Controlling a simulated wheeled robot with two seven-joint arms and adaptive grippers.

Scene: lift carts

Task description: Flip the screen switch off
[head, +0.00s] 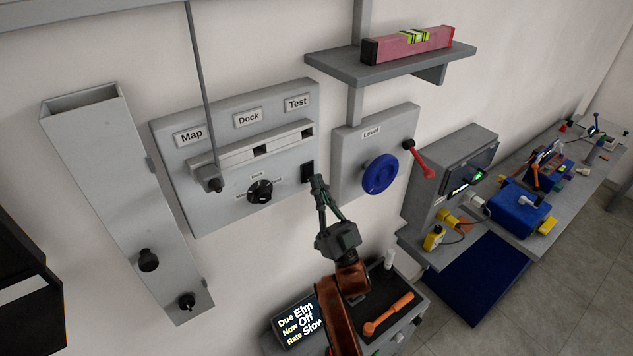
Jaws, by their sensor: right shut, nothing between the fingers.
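A small black switch (307,171) sits at the right edge of a grey wall panel (225,215); its label and setting cannot be read. My right gripper (319,184) is shut and empty, its fingertips pointing up just below and right of that switch. I cannot tell whether they touch it. A small dark screen (484,158) is set in a grey box on the right. A black display (299,322) at the bottom reads "Due Elm", "Now Off", "Rate Slow". My left gripper is not in view.
The panel carries Map, Dock and Test labels, a slotted rail and a black dial (260,191). Right of it are a blue wheel (380,174) and a red lever (420,160). A shelf (385,66) holds a pink level (408,45). An orange tool (388,313) lies below.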

